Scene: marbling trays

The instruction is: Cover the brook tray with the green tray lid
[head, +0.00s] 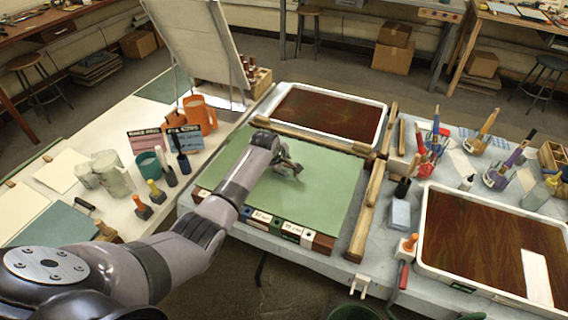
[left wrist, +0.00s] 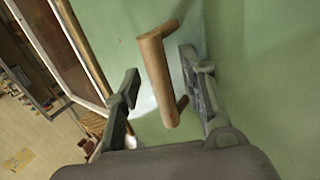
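The green tray lid (head: 318,195) lies flat in the middle of the table, on a wooden-edged base with small labels along its front. What is beneath it is hidden. Its wooden bar handle (left wrist: 156,78) stands between my left fingers in the left wrist view, with a gap on both sides. My left gripper (head: 291,169) is open over the lid. One open tray of reddish-brown liquid (head: 378,137) is behind the lid, and another (head: 424,226) is at the right. I cannot tell which is the brook tray. My right gripper is not in view.
Wooden bars (head: 366,214) lie along the lid's right side and back. Jars of combs and brushes (head: 497,178) stand at the right. An upright board (head: 200,45), an orange jug (head: 200,114) and cups stand at the left. A pale strip (head: 537,278) lies in the right tray.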

